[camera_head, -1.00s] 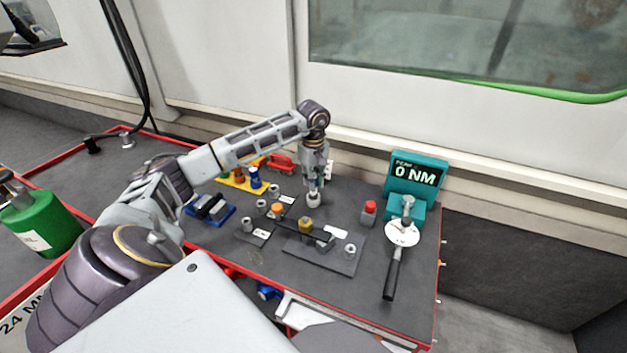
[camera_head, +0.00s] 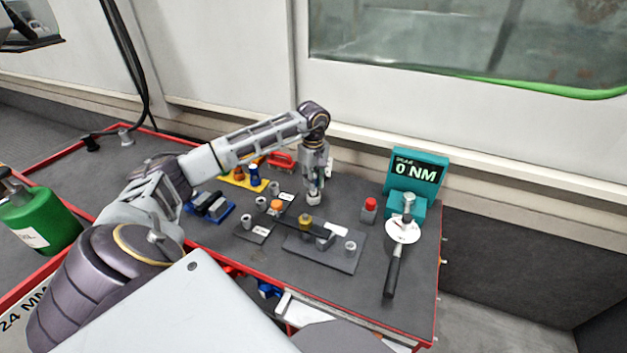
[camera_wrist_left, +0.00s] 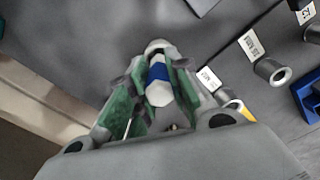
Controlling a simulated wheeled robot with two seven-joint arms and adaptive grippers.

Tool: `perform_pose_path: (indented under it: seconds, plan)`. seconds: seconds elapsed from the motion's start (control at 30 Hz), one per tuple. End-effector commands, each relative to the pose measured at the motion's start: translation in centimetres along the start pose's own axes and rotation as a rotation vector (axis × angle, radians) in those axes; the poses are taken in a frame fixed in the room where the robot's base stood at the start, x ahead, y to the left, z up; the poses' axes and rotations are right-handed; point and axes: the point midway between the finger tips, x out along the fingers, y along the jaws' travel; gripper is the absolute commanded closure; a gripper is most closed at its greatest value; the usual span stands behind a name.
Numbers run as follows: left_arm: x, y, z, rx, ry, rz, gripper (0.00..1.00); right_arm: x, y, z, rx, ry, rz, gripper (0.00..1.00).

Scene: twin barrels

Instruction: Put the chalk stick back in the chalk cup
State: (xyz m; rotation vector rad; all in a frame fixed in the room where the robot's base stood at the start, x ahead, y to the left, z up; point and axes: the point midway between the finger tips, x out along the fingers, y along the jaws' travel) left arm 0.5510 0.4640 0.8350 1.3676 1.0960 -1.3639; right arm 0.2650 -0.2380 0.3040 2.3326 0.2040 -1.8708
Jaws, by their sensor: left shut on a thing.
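My left gripper (camera_head: 314,198) is at the back middle of the bench, pointing down. It is shut on a white stick with a blue band, which I take to be the chalk stick (camera_wrist_left: 158,72). In the left wrist view the stick lies between the green-padded fingers of the left gripper (camera_wrist_left: 152,85). In the head view the stick is too small and covered to make out clearly. I cannot pick out the chalk cup with certainty in either view. My right gripper is not in view.
A plate with sockets (camera_head: 342,262) is in front of the gripper. A red button (camera_head: 369,210), a teal torque display (camera_head: 417,174) and a wrench (camera_head: 395,265) are to the right. A yellow tray (camera_head: 240,182) and a blue holder (camera_head: 210,210) are to the left.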

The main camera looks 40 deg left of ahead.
Motion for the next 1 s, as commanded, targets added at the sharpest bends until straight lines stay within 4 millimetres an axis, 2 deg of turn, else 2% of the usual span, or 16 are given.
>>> perform_pose_path:
  seconds: [1.0]
  plan:
    - [1.6, 0.0, 0.0, 0.0, 0.0, -0.001, 1.0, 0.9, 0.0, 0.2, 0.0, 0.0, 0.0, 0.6]
